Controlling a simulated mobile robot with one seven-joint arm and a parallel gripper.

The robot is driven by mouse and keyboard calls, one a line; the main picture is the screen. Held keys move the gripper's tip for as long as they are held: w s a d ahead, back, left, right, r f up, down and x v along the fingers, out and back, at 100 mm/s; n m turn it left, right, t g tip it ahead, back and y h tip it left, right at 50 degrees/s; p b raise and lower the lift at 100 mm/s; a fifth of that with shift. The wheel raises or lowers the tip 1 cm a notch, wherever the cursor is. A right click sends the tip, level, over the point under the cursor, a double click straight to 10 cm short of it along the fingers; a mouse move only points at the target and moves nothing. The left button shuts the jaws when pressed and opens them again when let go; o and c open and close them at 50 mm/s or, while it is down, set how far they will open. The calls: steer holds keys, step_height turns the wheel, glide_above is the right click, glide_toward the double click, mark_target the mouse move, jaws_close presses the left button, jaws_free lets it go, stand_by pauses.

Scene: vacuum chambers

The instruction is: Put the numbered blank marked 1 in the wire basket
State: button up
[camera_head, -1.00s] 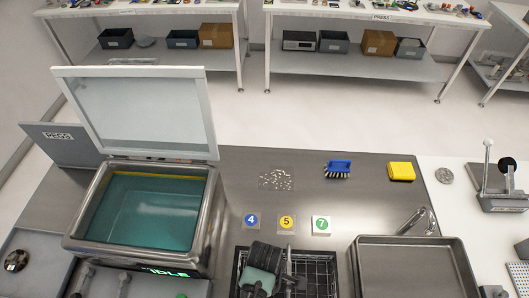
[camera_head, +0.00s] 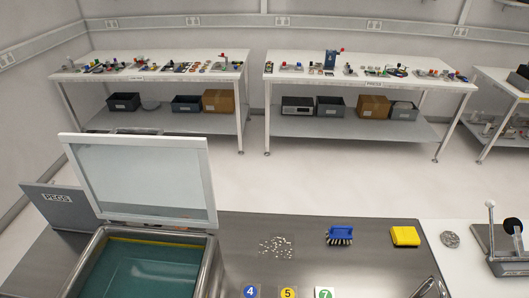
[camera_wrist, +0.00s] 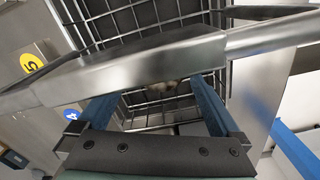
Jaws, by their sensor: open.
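No blank marked 1 can be made out in either view. In the wrist view, my gripper (camera_wrist: 160,88) has its two blue fingers apart over the black wire basket (camera_wrist: 150,18). A small pale object (camera_wrist: 168,84) shows between the fingers, partly hidden; I cannot tell what it is. A broad silver bar (camera_wrist: 140,66) crosses the view in front of the basket. Blanks marked 4 (camera_head: 250,292), 5 (camera_head: 288,293) and 7 (camera_head: 325,293) stand in a row at the bottom edge of the head view, where the basket is out of frame.
An open-lidded chamber (camera_head: 150,262) stands at left. A blue brush (camera_head: 339,235), a yellow sponge (camera_head: 405,236) and scattered small clear bits (camera_head: 277,246) lie on the steel counter (camera_head: 240,228). A device with a black knob (camera_head: 512,240) is at right. Two loaded benches stand behind open floor.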

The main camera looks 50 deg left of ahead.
step_height(320, 180, up, 10)
steer(key=w+a+r+m+t+y, duration=0.25)
steer(key=w+r+m+t, duration=0.45)
steer(key=w+r, duration=0.9)
steer(key=w+d+r+m+t+y, duration=0.1)
steer(key=w+d+r+m+t, duration=0.2)
steer(key=r, duration=0.4)
steer(key=w+d+r+m+t+y, duration=0.1)
steer(key=w+r+t, duration=0.1)
steer(key=w+r, duration=0.4)
steer(key=d+r+m+t+h, duration=0.1)
steer(key=d+r+m+t, duration=0.35)
steer(key=r, duration=0.75)
steer(key=d+r+m+t+h, duration=0.1)
steer(key=d+r+m+t, duration=0.3)
steer(key=r, duration=0.8)
steer(key=s+d+r+m+t+h, duration=0.1)
steer(key=s+d+r+m+t, duration=0.1)
steer(key=r, duration=0.5)
steer(key=s+d+r+m+t+h, duration=0.2)
steer(key=s+d+r+t, duration=0.3)
steer(key=s+r, duration=0.3)
steer(key=shift+s+d+r+m+b, duration=0.25)
steer(key=shift+s+d+m+b, duration=0.1)
steer(key=shift+s, duration=0.2)
